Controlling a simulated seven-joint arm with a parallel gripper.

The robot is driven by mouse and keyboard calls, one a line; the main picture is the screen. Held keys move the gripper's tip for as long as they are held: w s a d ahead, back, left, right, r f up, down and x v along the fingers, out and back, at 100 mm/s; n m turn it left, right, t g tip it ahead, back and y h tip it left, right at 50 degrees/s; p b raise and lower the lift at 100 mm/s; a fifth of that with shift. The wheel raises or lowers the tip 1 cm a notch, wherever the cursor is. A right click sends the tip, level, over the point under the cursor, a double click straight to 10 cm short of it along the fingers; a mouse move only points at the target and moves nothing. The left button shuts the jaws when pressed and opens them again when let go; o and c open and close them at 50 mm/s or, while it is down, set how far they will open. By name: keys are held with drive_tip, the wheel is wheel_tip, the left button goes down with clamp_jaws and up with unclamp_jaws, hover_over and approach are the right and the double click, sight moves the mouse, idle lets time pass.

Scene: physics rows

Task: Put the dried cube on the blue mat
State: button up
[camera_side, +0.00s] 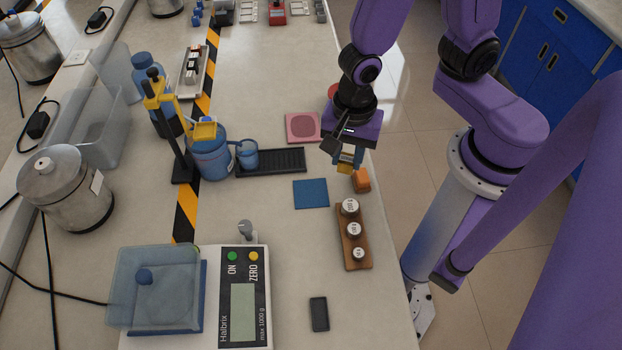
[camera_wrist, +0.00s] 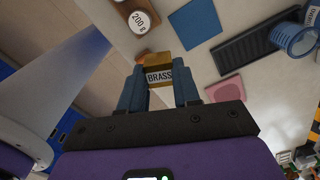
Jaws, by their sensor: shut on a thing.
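My gripper (camera_side: 347,160) is shut on a brass-coloured cube (camera_side: 344,169), held above the table's right part. In the wrist view the cube (camera_wrist: 158,76) sits between the blue fingers (camera_wrist: 159,88) and its label reads "BRASS". The flat blue mat (camera_side: 310,194) lies bare on the table, below and left of the held cube in the side view. It also shows at the top of the wrist view (camera_wrist: 198,20). I cannot tell from the surface whether the cube is dry.
An orange-brown cube (camera_side: 361,181) stands near the wooden weight block (camera_side: 355,252). A pink mat (camera_side: 303,127) and a black ridged tray (camera_side: 270,163) lie beyond the blue mat. A scale (camera_side: 243,300) and a clear water-like basin (camera_side: 155,290) stand at the front left.

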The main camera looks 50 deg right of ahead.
drive_tip(key=w+a+f, duration=0.1)
drive_tip(key=w+f, duration=0.1)
drive_tip(key=w+a+f, duration=0.1)
drive_tip(key=f, duration=0.1)
drive_tip(key=w+a+f, duration=0.1)
drive_tip(key=w+f, duration=0.1)
drive_tip(key=shift+w+a+f, duration=0.2)
drive_tip(key=shift+w, duration=0.1)
drive_tip(key=shift+w+a+f, duration=0.1)
drive_tip(key=shift+f, duration=1.6)
drive_tip(key=shift+f, duration=0.1)
drive_tip(key=o, duration=1)
